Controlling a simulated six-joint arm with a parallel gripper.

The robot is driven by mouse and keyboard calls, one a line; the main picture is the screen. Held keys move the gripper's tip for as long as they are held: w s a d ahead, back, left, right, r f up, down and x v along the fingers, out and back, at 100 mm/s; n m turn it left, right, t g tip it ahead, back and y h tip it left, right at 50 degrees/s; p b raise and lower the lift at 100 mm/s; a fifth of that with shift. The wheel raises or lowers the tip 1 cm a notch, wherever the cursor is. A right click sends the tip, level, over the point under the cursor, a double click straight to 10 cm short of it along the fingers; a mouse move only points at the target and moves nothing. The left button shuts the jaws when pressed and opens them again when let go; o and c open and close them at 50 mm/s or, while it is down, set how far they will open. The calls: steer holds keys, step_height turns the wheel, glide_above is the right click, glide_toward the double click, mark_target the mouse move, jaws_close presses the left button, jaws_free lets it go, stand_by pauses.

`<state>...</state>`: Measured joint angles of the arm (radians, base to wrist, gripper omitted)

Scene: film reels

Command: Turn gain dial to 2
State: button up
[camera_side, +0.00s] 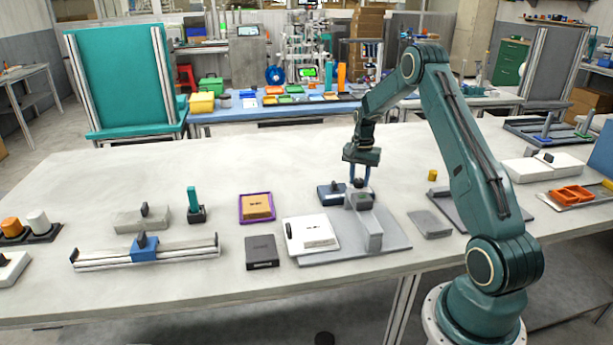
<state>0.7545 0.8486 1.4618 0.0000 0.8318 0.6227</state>
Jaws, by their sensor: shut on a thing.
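My gripper (360,181) points straight down near the middle of the table, its blue fingers closed around a small dark dial (358,184). The dial sits on top of a grey block-shaped unit (372,228), at the back of a flat grey plate (397,238). The fingers partly cover the dial. Its pointer and any numbers are too small to read. I take this to be the gain dial, though no label is legible.
A dark blue box (328,195) with a small knob stands close left of my gripper. A white boxed item (311,234) and dark grey box (262,252) lie front left. A blue slider (144,248) on a rail is farther left. A small yellow cylinder (432,175) stands right.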

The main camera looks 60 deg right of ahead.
mark_target(359, 180)
steer(key=shift+r, duration=0.1)
steer(key=o, duration=1)
steer(key=shift+r, duration=0.1)
step_height(359, 180, up, 14)
steer(key=shift+f, duration=0.2)
